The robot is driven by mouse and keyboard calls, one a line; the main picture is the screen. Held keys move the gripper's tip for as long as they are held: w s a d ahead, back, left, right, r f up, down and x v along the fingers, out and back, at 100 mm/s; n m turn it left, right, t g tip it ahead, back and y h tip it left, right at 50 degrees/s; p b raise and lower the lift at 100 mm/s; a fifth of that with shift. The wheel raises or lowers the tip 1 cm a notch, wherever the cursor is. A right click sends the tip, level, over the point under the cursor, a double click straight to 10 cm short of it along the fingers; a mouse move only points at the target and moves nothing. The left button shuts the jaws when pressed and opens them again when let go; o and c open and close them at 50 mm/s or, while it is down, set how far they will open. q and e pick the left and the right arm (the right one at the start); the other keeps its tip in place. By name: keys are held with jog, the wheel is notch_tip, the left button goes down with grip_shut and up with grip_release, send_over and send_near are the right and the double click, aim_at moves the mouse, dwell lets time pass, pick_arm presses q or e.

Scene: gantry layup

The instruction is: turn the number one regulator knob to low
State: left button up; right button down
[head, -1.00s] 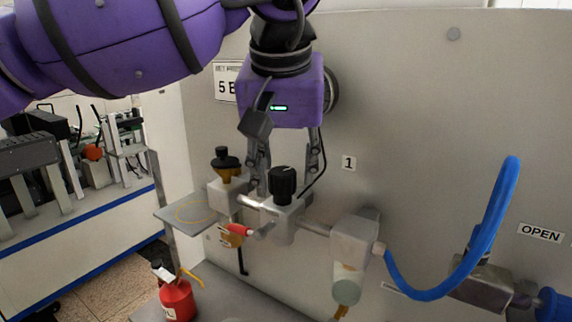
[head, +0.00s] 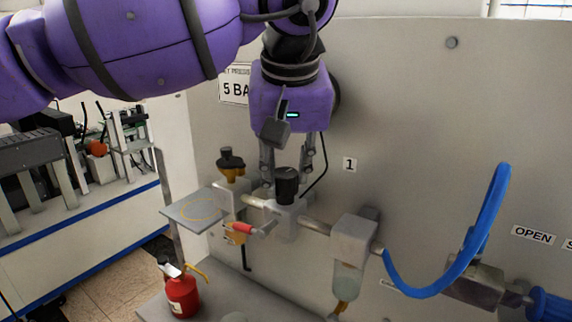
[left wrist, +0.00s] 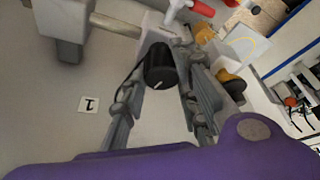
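The number one regulator knob (head: 287,185) is black and ribbed, standing upright on a grey regulator body beside the "1" label (head: 349,164). In the left wrist view the knob (left wrist: 160,66) shows a short white pointer mark. My left gripper (head: 287,170) reaches down from above, its fingers on either side of and partly behind the knob in the head view. In the left wrist view the fingers (left wrist: 168,75) straddle the knob, with a gap visible on the right side; contact on the left is unclear. My right gripper is not in view.
A black-and-brass valve (head: 231,165) and a red-handled lever (head: 242,228) sit close left of the knob. A filter unit (head: 352,240) and blue hose (head: 455,275) are to the right. A red oil can (head: 182,296) stands below. The panel (head: 420,120) rises behind.

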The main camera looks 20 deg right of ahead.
pick_arm(q)
jog(key=shift+o, duration=1.3)
jog(key=shift+s+d, duration=0.1)
jog(key=shift+d, duration=0.1)
jog(key=shift+o, duration=0.3)
jog(key=shift+d, duration=0.1)
jog(key=shift+r, duration=0.35)
jog(key=v, duration=1.1)
jog(key=shift+s, duration=0.25)
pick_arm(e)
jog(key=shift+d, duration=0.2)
pick_arm(q)
jog(key=shift+r, duration=0.1)
